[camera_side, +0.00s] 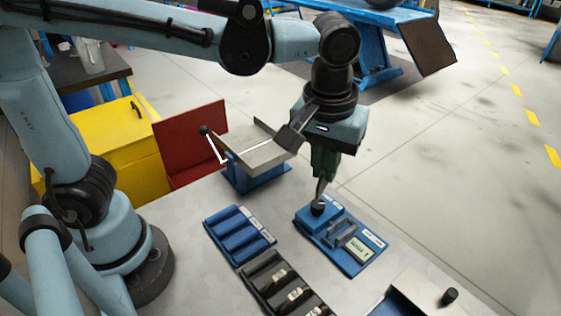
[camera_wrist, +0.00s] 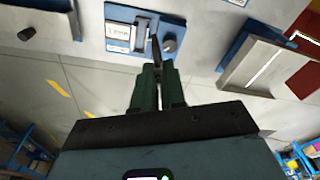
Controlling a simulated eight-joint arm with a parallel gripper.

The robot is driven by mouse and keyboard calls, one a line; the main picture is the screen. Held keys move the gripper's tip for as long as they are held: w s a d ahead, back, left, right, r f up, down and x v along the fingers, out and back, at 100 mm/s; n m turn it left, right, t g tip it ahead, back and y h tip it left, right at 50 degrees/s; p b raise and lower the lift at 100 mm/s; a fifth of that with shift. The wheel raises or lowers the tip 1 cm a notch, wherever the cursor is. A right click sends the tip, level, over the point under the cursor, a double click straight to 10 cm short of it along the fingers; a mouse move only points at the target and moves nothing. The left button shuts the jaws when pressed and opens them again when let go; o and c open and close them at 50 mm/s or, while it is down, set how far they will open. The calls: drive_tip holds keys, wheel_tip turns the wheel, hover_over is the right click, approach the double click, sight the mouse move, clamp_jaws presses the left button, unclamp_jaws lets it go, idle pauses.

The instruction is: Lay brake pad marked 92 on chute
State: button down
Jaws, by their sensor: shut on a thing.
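My gripper (camera_side: 323,178) points down over the blue fixture at the table's right. In the wrist view its dark green fingers (camera_wrist: 157,84) are shut on a thin dark grey piece, seen nearly edge-on, which looks like a brake pad (camera_wrist: 156,50). Its marking cannot be read. The piece reaches down beside the fixture's round dark knob (camera_wrist: 169,45); whether they touch is unclear. The chute (camera_side: 262,157), a sloped grey tray on a blue stand, is at the table's back, left of my gripper. It shows at the right in the wrist view (camera_wrist: 245,60).
The blue fixture (camera_side: 372,238) carries upright plates and a small display. A black rack (camera_side: 262,270) holds several labelled pads; a blue slotted rack (camera_side: 222,222) looks empty. A red panel (camera_side: 180,150) stands behind the chute's left. A grey-topped box (camera_side: 420,290) is at front right.

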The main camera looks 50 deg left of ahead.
drive_tip(key=w+a+r+n, duration=0.1)
drive_tip(key=a+n, duration=0.4)
drive_tip(key=a, duration=0.6)
drive_tip(key=w+a+r+n, duration=0.15)
drive_tip(key=a+n, duration=0.25)
drive_tip(key=a, duration=0.7)
drive_tip(key=shift+g+y, duration=0.4)
drive_tip(key=shift+s+d+f, duration=0.1)
drive_tip(key=shift+f, duration=1.4)
drive_tip(key=shift+s+d+f, duration=0.1)
drive_tip(key=shift+f, duration=1.35)
drive_tip(key=shift+f, duration=1.1)
drive_tip(key=c, duration=1.1)
unclamp_jaws()
wheel_tip(320, 180, up, 7)
